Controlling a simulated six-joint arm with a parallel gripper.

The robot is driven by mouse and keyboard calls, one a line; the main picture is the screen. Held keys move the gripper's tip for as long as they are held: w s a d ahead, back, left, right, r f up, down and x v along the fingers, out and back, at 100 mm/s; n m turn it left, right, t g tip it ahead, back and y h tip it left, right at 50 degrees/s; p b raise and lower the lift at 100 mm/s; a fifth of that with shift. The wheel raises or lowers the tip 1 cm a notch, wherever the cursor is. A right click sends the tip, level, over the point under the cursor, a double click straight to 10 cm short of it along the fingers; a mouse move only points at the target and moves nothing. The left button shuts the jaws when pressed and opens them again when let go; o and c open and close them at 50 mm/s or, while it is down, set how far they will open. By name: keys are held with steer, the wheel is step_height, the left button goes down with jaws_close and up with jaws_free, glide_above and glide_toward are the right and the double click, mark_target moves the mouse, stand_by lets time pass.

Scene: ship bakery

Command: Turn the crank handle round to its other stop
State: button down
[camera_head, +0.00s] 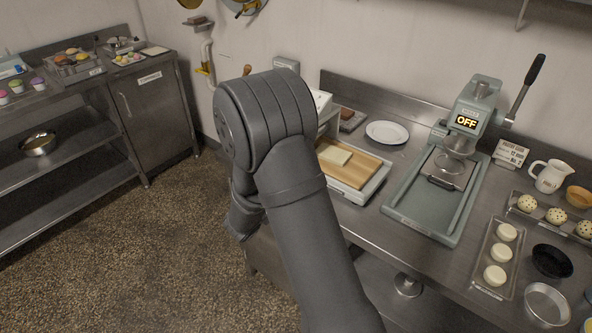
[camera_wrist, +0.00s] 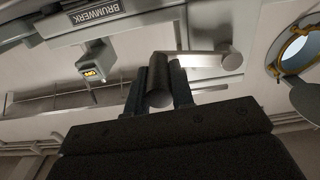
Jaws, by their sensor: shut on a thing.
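In the wrist view, the crank handle has a dark round grip (camera_wrist: 160,92) at the end of a pale metal crank arm (camera_wrist: 200,58). The crank arm runs from the grip to the right, to a rounded end on the side of a light-coloured machine. My gripper (camera_wrist: 158,90) is shut on the dark grip, one finger on each side of it. In the head view, my arm hides the crank and my gripper; only part of the pale machine (camera_head: 321,101) shows.
In the head view, a tray with a wooden board (camera_head: 358,172) and a white plate (camera_head: 387,132) lie right of my arm. A press with an OFF display (camera_head: 466,121) stands farther right, near trays of dough pieces. A steel shelf unit (camera_head: 150,110) stands left across open floor.

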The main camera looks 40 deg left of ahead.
steer(key=shift+a+f+m, duration=0.15)
steer(key=shift+f+m, duration=0.75)
steer(key=shift+m, duration=0.2)
steer(key=shift+a+f+m, duration=0.1)
steer(key=shift+f+m, duration=0.8)
steer(key=shift+m, duration=0.2)
steer(key=shift+f, duration=0.1)
steer(key=c, duration=1.3)
jaws_free()
steer(key=shift+a, duration=0.1)
steer(key=shift+o, duration=0.2)
steer(key=shift+r, duration=0.2)
steer(key=shift+a, duration=0.1)
steer(key=shift+r, duration=0.3)
step_height(320, 180, up, 3)
steer(key=shift+r, duration=0.2)
steer(key=w+d+r, duration=0.3)
steer(key=d+r, duration=0.4)
steer(key=d, duration=0.4)
steer(key=shift+w, duration=0.35)
steer(key=shift+d, duration=0.1)
